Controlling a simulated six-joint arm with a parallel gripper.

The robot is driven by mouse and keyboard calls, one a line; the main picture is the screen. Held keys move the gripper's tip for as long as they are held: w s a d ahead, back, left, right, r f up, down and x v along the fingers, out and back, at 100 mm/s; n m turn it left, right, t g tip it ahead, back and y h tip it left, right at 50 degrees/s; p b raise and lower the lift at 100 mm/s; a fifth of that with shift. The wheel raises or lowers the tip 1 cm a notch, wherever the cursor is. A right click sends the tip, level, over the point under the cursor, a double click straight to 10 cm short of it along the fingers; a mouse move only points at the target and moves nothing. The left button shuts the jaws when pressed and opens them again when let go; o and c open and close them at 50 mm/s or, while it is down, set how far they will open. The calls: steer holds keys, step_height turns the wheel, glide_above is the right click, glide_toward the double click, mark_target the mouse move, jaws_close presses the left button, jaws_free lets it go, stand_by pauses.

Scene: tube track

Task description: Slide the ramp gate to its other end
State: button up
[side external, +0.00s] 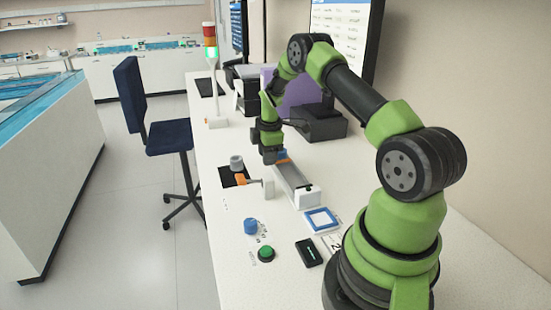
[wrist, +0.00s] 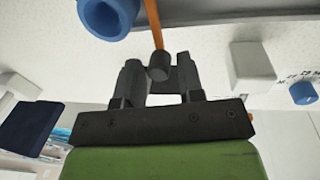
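The ramp is a long grey channel (side external: 290,180) on the white bench, with a white end block (side external: 308,197) at its near end. My gripper (side external: 271,158) points down at the ramp's far end, beside a small blue and orange part. In the wrist view my gripper (wrist: 159,80) has its two dark fingers apart. A dark round knob (wrist: 158,66) on a thin orange bar (wrist: 153,24) sits at the gap between the fingertips; I cannot tell if they touch it. The bar runs up toward the grey channel, beside a blue ring (wrist: 106,14). The bar looks like the gate.
Left of the ramp are a grey cylinder (side external: 236,163) on a black mat and an orange-ended bracket (side external: 246,181). Nearer are a blue knob (side external: 251,227), a green button (side external: 266,254), a black device (side external: 309,253) and a blue-framed tile (side external: 321,219). A purple panel stands behind.

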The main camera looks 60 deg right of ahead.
steer(key=c, duration=0.5)
steer(key=shift+w+a+f, duration=0.1)
steer(key=shift+w+a, duration=1.45)
steer(key=shift+a, duration=0.1)
steer(key=o, duration=0.5)
steer(key=shift+w+r, duration=0.1)
steer(key=shift+r, duration=2.5)
